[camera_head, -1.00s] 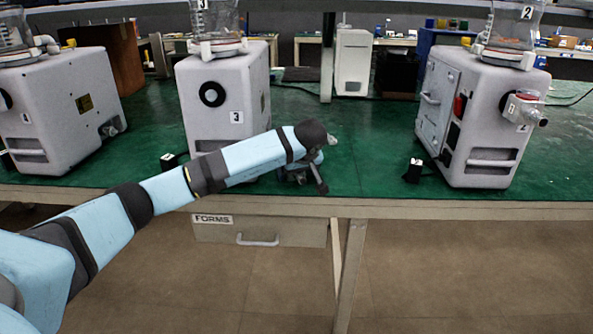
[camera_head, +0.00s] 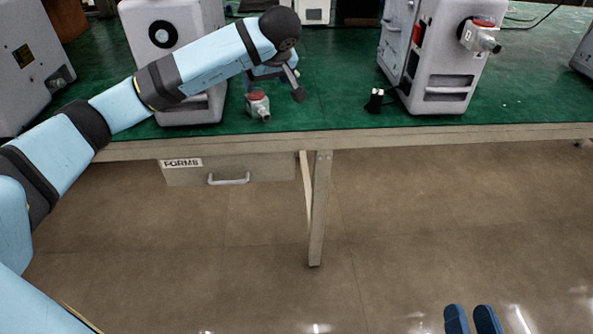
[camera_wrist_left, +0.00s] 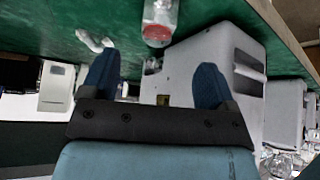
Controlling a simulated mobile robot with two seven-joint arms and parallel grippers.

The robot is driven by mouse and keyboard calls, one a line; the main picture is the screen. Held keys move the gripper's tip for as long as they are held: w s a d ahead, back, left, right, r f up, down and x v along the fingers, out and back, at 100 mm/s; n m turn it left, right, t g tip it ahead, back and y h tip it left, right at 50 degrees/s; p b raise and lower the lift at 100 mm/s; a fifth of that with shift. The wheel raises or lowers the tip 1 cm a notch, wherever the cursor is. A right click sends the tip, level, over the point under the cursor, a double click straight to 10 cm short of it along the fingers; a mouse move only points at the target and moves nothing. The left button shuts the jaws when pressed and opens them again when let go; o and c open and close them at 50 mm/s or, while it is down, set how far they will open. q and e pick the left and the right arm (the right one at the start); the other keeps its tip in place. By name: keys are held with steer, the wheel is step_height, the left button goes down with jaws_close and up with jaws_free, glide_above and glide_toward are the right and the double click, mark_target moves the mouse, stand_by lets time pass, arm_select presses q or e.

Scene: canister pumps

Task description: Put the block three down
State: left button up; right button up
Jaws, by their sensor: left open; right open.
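A small grey block with a red top (camera_head: 257,103) sits on the green table top in front of the left-centre canister pump (camera_head: 178,45). I take it for block three; its label is too small to read. In the left wrist view the block (camera_wrist_left: 158,28) lies beyond my fingertips, apart from them. My left gripper (camera_wrist_left: 155,72) is open and empty, its two blue fingers spread. In the head view it is mostly hidden under my dark wrist joint, just right of and above the block. My right gripper (camera_head: 472,312) shows two blue, parted fingertips at the bottom right, empty, over the floor.
Another canister pump (camera_head: 437,50) stands at the right with a red-topped block (camera_head: 482,35) mounted on its side. A small black connector (camera_head: 375,99) lies by it. The wooden table edge (camera_head: 400,137) runs across, with a drawer (camera_head: 228,170) below.

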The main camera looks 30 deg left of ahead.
arm_select(q)
steer(key=s+d+f+g+h, duration=0.1)
steer(key=s+d+f+h, duration=0.3)
steer(key=d, duration=0.4)
steer(key=s+d+f+g+h, duration=0.1)
steer(key=s+d+f+h, duration=0.35)
steer(key=d, duration=0.35)
steer(key=s+d+f+g+h, duration=0.25)
steer(key=d+f+h, duration=0.2)
steer(key=d, duration=0.25)
steer(key=s+d+r+n+h, duration=0.4)
steer(key=s+d+n+h, duration=0.2)
steer(key=s+n+h, duration=0.1)
steer(key=s+d+r+n+h, duration=0.5)
steer(key=s+d+n+h, duration=0.1)
steer(key=s+n+h, duration=0.15)
steer(key=s+a+f+m+t+y, duration=0.1)
steer(key=a+f+m+t+y, duration=0.1)
steer(key=m, duration=0.7)
steer(key=s+a+f+m+t+y, duration=0.1)
steer(key=a+f+m+t+y, duration=0.2)
steer(key=m+t+y, duration=0.4)
steer(key=s+a+f+m+t+y, duration=0.1)
steer(key=a+f+m+t+y, duration=0.2)
steer(key=a+m+t+y, duration=0.2)
steer(key=m+t, duration=0.3)
steer(key=m, duration=0.4)
steer(key=shift+f, duration=0.15)
steer(key=shift+t, duration=0.25)
